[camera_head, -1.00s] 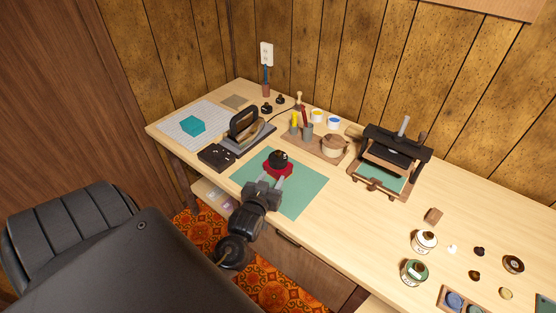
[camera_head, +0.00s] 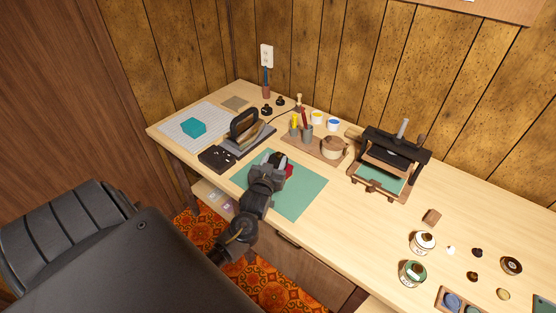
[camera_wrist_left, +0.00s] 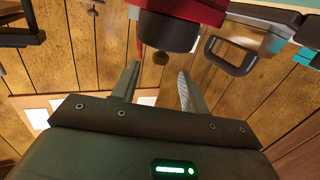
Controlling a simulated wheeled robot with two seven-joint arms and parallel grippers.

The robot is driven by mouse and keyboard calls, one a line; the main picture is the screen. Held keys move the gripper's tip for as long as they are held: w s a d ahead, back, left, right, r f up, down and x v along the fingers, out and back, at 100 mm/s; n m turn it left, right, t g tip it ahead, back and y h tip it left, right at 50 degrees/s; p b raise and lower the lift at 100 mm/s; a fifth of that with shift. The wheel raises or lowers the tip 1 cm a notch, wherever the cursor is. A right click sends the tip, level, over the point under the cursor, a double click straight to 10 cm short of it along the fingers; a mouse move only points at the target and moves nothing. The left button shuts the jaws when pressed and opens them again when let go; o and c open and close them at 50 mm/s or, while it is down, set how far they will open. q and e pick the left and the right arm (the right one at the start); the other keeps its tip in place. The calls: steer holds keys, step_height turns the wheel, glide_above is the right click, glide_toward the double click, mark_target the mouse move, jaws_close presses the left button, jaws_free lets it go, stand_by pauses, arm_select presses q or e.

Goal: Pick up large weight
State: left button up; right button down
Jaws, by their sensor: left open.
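A dark round weight (camera_wrist_left: 168,32) with a red piece (camera_wrist_left: 205,10) against it shows at the top of the left wrist view, which looks upside down. In the head view, the red piece (camera_head: 289,172) peeks out on the green mat (camera_head: 306,190), and my gripper hides most of the weight. My left gripper (camera_head: 270,168) is over the weight. Its two fingers (camera_wrist_left: 158,70) are open with nothing held between them. The weight lies just past their tips; contact cannot be told. My right gripper is out of view.
A black iron (camera_head: 245,127) and a dark tray (camera_head: 216,159) stand left of the mat. A wooden organizer (camera_head: 318,153) is behind it, and a black press (camera_head: 390,160) stands to the right. Small jars and parts lie at the right. The mat's front is clear.

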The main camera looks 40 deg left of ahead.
mark_target(278, 152)
arm_select(q)
steer(key=p+x, duration=0.1)
steer(key=x, duration=0.3)
steer(key=shift+w+a+f, duration=0.1)
steer(key=shift+w+f, duration=0.05)
steer(key=shift+w, duration=0.25)
jaws_close()
stand_by(1.0)
